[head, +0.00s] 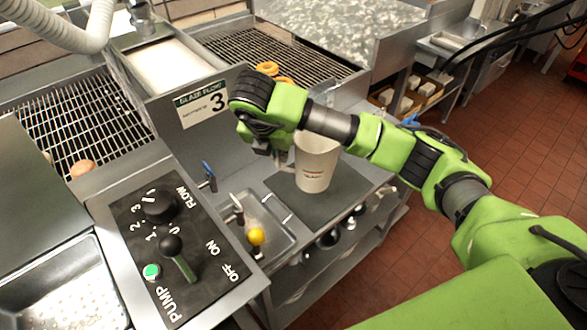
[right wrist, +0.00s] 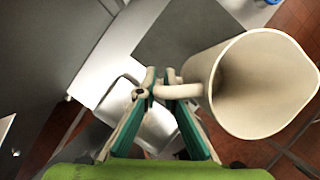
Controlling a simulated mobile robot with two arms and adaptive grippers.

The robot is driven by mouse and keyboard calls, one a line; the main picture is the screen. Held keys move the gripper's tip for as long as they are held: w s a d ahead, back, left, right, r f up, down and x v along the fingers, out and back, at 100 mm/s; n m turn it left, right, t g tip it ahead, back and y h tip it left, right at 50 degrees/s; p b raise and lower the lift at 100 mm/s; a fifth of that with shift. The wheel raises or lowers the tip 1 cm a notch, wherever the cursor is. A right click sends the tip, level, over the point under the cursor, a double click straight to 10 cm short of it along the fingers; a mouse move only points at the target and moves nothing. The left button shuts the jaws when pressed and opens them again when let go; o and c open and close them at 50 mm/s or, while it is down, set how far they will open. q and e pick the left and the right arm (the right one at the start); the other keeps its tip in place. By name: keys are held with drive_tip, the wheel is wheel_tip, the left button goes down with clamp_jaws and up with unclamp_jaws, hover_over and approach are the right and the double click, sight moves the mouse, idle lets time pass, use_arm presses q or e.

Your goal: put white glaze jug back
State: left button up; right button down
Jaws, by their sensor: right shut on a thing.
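The white glaze jug (head: 315,163) is a tall off-white pitcher, upright at or just above a dark grey mat (head: 342,201); I cannot tell whether it touches. My right gripper (head: 278,158) is at the jug's left side, on its handle. In the right wrist view, the right gripper (right wrist: 162,92) is shut on the handle, and the jug (right wrist: 262,85) shows its open mouth to the right. The mat (right wrist: 187,42) also shows there. The inside of the jug looks empty. My left gripper is not in view.
A control panel (head: 165,240) with knobs stands front left. Wire racks hold a few donuts (head: 270,69). Tiled floor (head: 490,130) lies open at right.

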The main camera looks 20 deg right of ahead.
drive_tip(key=b+x, duration=0.1)
drive_tip(key=x, duration=0.2)
drive_tip(key=d+b+x, duration=0.1)
drive_tip(key=b+x, duration=0.1)
drive_tip(key=x, duration=0.2)
drive_tip(key=w+b+x, duration=0.1)
drive_tip(key=b+x, duration=0.1)
drive_tip(key=x, duration=0.2)
drive_tip(key=shift+w+d+r, duration=0.1)
drive_tip(key=shift+d+r, duration=0.15)
drive_tip(key=shift+d, duration=0.05)
drive_tip(key=shift+w+f, duration=0.1)
drive_tip(key=shift+f, duration=0.05)
drive_tip(key=c, duration=2.6)
unclamp_jaws()
drive_tip(key=shift+f, duration=0.1)
drive_tip(key=o, duration=0.4)
drive_tip(key=shift+o, duration=0.2)
